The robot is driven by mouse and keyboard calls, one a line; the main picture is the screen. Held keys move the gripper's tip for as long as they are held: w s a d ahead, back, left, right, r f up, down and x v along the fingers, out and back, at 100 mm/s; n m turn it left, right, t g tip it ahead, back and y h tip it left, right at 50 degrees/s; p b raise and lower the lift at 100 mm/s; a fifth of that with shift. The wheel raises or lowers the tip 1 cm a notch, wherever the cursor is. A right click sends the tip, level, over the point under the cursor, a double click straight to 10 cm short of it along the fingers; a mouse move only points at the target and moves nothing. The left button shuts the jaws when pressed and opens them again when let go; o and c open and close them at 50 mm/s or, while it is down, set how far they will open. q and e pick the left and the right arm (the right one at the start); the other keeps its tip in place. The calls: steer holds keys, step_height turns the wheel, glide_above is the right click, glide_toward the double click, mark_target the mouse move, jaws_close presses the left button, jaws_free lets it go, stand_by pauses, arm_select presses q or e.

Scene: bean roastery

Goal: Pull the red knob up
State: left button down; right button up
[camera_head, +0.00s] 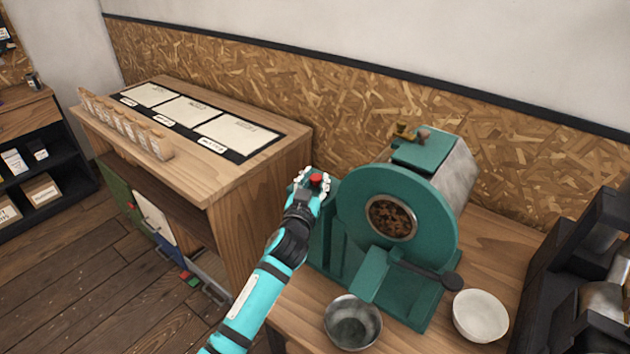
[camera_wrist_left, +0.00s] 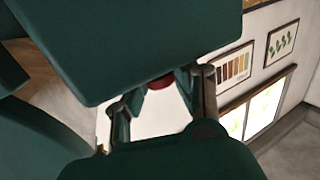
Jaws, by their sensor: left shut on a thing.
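The red knob (camera_head: 316,179) is a small round red cap at the left side of the green roaster (camera_head: 445,215). In the head view my left gripper (camera_head: 312,183) is at the knob, with its fingers around it. In the left wrist view the red knob (camera_wrist_left: 160,83) shows small between the two fingers of my left gripper (camera_wrist_left: 158,92), partly hidden by a green surface. The fingers are shut on the knob. What is under the knob is hidden by my gripper and arm. My right gripper is not in view.
A metal bowl (camera_head: 352,322) and a white bowl (camera_head: 480,315) stand in front of the roaster. A black-handled scoop (camera_head: 425,272) juts from the roaster's front. A wooden cabinet (camera_head: 215,180) with cards stands to the left. Dark equipment (camera_head: 585,280) stands at the right.

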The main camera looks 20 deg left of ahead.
arm_select(q)
step_height(320, 180, up, 3)
steer(key=shift+f+p, duration=0.1)
steer(key=shift+p, duration=0.85)
steer(key=c, duration=1)
jaws_free()
steer(key=shift+s+f, duration=0.1)
steer(key=shift+s, duration=0.3)
steer(key=s, duration=1.1)
steer(key=shift+s+d, duration=0.15)
steer(key=shift+d, duration=0.1)
